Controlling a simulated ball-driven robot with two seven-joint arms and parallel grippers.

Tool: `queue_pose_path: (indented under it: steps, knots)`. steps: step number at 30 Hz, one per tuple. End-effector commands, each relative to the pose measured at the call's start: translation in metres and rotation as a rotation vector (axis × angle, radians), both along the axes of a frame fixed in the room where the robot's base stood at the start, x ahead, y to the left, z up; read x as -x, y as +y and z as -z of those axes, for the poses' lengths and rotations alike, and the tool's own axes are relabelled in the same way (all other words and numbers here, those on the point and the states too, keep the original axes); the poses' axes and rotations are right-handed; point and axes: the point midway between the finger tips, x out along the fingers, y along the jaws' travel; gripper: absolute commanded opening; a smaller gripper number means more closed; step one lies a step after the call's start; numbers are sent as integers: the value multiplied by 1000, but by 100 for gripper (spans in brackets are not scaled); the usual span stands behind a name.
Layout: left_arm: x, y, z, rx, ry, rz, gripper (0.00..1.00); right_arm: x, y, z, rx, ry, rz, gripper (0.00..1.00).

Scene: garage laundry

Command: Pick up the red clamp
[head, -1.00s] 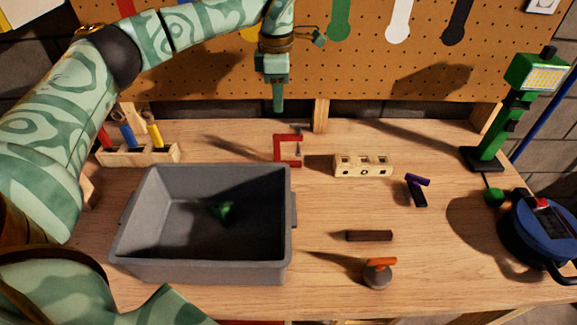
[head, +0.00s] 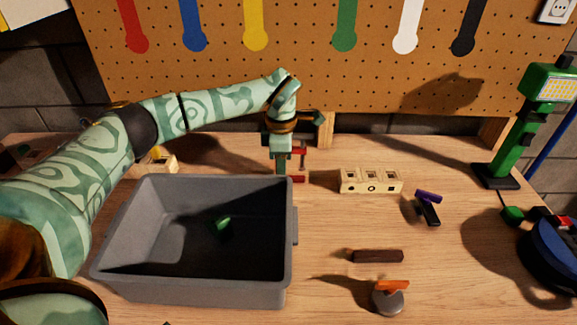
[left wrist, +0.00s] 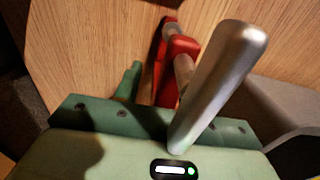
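The red clamp (head: 299,178) stands on the workbench just behind the grey bin's back right corner, partly hidden by my left gripper (head: 283,168), which has come down at its left side. In the left wrist view the red clamp (left wrist: 176,62) lies ahead of the gripper, with its silver screw rod large in front. One green finger (left wrist: 128,82) shows left of the red frame, with a narrow gap between them. The other finger is hidden behind the rod. The gripper looks open. My right gripper is not in view.
The grey bin (head: 294,262), with a green object (head: 224,228) inside, stands close in front of the clamp. A wooden block with holes (head: 371,181) is to the right. A purple-and-black item (head: 428,208), dark bar (head: 377,256) and orange-handled item (head: 388,298) lie farther right.

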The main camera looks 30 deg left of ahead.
Motion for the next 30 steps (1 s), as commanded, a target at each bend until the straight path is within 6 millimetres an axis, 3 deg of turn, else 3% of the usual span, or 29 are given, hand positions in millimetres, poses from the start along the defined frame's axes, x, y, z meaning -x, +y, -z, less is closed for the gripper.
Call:
queue_pose_path:
  steps: [9, 13, 24, 30]
  knots:
    - [0, 0, 7, 0, -1, -1, 37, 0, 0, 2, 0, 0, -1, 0]
    - [0, 0, 7, 0, -1, -1, 1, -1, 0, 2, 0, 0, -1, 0]
    - [0, 0, 4, 1, -3, -1, 0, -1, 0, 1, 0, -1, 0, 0]
    - [-1, 1, -18, 0, -7, -1, 0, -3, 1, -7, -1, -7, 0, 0]
